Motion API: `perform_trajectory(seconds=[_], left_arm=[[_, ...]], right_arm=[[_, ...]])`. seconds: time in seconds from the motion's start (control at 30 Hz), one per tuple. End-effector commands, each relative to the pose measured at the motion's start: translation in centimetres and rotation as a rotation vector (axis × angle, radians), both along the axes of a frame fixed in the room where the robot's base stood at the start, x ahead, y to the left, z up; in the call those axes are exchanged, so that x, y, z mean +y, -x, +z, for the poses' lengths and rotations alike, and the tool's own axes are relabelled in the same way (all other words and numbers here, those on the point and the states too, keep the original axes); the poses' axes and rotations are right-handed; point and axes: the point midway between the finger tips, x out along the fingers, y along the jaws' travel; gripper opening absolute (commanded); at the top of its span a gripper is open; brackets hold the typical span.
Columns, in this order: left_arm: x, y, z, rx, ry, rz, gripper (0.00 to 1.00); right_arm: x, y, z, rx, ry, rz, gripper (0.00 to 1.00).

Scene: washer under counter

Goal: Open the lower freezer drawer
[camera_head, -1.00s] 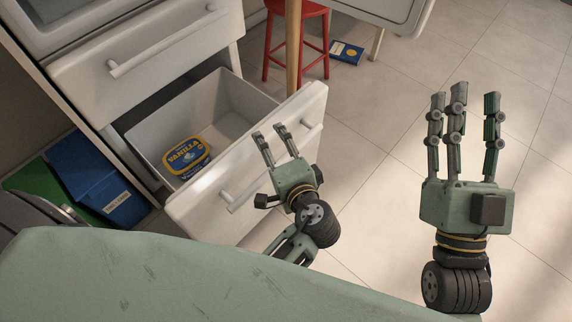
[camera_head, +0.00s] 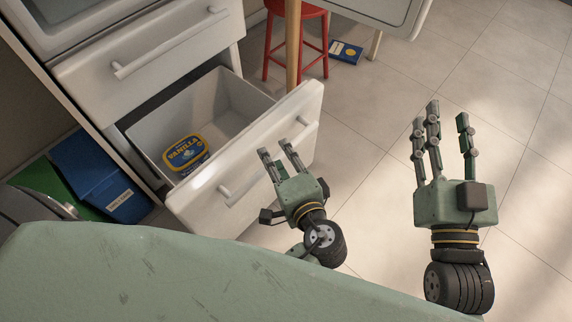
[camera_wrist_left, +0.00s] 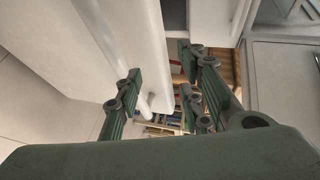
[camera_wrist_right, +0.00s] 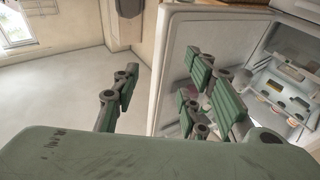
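The lower freezer drawer (camera_head: 215,116) stands pulled well out of the white cabinet. A yellow-and-blue vanilla tub (camera_head: 184,152) lies inside it. The drawer's bar handle (camera_head: 238,187) runs along its front; its middle is hidden by my left fingers. My left gripper (camera_head: 280,158) is open just in front of the drawer front. In the left wrist view the handle (camera_wrist_left: 146,106) shows between the spread fingers (camera_wrist_left: 155,95), and I see no grip on it. My right gripper (camera_head: 445,118) is open and empty over the floor, right of the drawer.
The closed upper drawer (camera_head: 150,60) sits above. A blue box (camera_head: 95,175) is left of the open drawer. A red stool (camera_head: 312,45) and a blue book (camera_head: 346,52) are behind. In the right wrist view an open fridge door (camera_wrist_right: 190,40) stands near. Tiled floor on the right is clear.

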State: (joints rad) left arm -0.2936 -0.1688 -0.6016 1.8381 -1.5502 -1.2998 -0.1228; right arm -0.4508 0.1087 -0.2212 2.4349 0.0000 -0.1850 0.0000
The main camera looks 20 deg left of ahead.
Motion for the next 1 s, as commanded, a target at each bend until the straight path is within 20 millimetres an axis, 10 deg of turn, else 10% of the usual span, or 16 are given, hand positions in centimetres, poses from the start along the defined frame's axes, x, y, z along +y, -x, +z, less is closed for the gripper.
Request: perform_trajectory(seconds=[0.1,1.0], left_arm=[[-2.5,1.2,-0.3,0.024,0.067,0.009,0.36],[-2.7,1.3,-0.3,0.025,0.07,0.008,0.36]], right_arm=[[-0.1,-0.1,-0.6,0.029,0.008,-0.002,0.4],[-0.5,-0.2,-4.3,0.205,0.054,-0.013,0.4]])
